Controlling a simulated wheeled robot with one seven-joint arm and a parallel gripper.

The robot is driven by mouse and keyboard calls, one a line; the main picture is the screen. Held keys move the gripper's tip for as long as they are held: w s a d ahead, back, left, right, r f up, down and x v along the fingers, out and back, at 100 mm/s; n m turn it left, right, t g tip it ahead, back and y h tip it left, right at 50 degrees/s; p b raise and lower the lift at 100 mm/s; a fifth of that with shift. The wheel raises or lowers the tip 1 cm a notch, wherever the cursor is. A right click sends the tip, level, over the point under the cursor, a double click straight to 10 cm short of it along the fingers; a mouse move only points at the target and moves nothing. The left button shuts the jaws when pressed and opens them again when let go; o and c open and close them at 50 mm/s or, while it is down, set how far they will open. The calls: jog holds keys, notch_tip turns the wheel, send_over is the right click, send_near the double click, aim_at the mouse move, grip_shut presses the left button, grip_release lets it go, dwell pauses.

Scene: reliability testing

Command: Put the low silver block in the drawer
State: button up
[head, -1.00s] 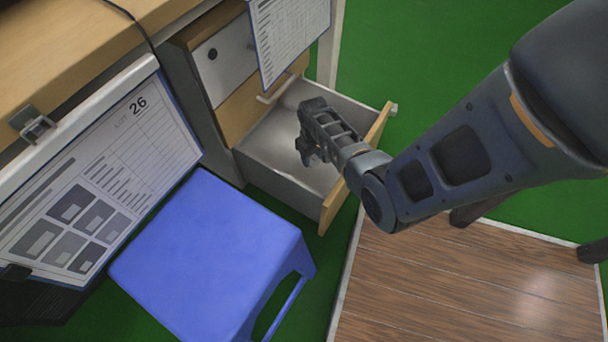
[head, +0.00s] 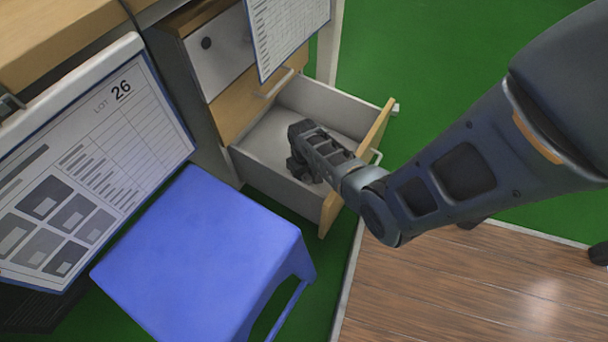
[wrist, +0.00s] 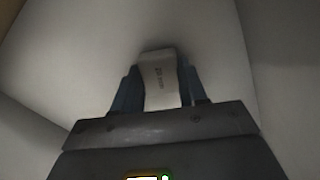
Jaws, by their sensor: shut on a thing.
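The open bottom drawer (head: 262,170) shows in the head view, with a wooden front and pale inside. My gripper (head: 303,172) is inside the drawer space, reaching in over its front. In the wrist view my gripper (wrist: 158,88) is shut on the low silver block (wrist: 159,80), a pale block with small dark print. The block sits between the two fingers, above or on the pale drawer floor; I cannot tell whether it touches. In the head view the block is hidden by my gripper.
A blue stool (head: 200,255) stands in front of the cabinet, left of the drawer. A clipboard sheet marked 26 (head: 95,160) is at the left. Another sheet (head: 287,32) hangs above the drawer. The green floor (head: 430,70) is clear behind the drawer.

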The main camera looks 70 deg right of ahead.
aim_at(304, 177)
jog(key=shift+f, duration=0.2)
jog(key=o, duration=1.1)
jog(key=shift+r, duration=0.15)
notch_tip(304, 177, up, 12)
jog(key=p, duration=0.6)
jog(key=shift+p, duration=0.35)
jog(key=shift+r, duration=0.1)
